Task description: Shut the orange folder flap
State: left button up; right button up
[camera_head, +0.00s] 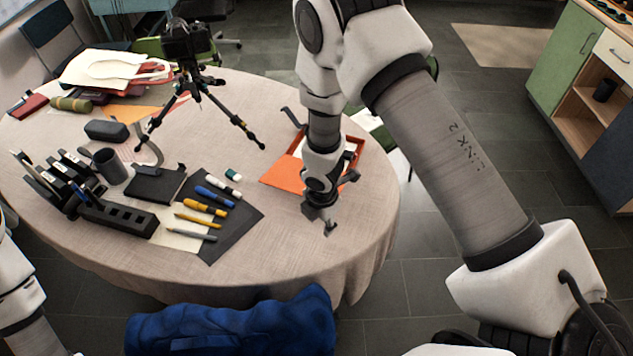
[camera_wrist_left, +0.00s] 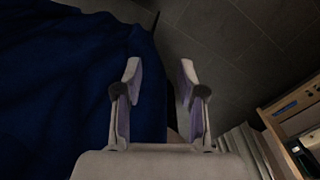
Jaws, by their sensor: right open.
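The orange folder (camera_head: 279,174) lies near the right edge of the round table. A flat orange part shows to the left of my right wrist, and raised orange-red edges with something pale inside show behind it. My right arm covers much of the folder, so I cannot tell exactly how the flap lies. My right gripper (camera_head: 321,220) is open, low over the table at the folder's near side; I cannot tell whether it touches. My left gripper (camera_wrist_left: 160,72) is open and empty in the left wrist view, away from the folder beside dark blue cloth.
A black tripod with a camera (camera_head: 190,50) stands behind on the table (camera_head: 250,255). Pens and markers (camera_head: 205,208) lie on a dark sheet left of the folder. A black organizer (camera_head: 118,216) stands farther left. A blue cloth item (camera_head: 235,325) is before the table.

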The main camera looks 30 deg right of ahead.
jog(key=w+d+r+n+t+h, duration=0.1)
jog(key=w+d+r+n+h, duration=0.1)
jog(key=w+r+n, duration=0.35)
jog(key=shift+b+x, duration=3.85)
jog(key=shift+x, duration=0.7)
pick_arm(q)
notch_tip(320, 180, down, 8)
jog(key=shift+s+r, duration=0.25)
pick_arm(e)
jog(key=shift+a, duration=0.2)
jog(key=c, duration=0.4)
pick_arm(q)
jog(key=shift+r, duration=0.1)
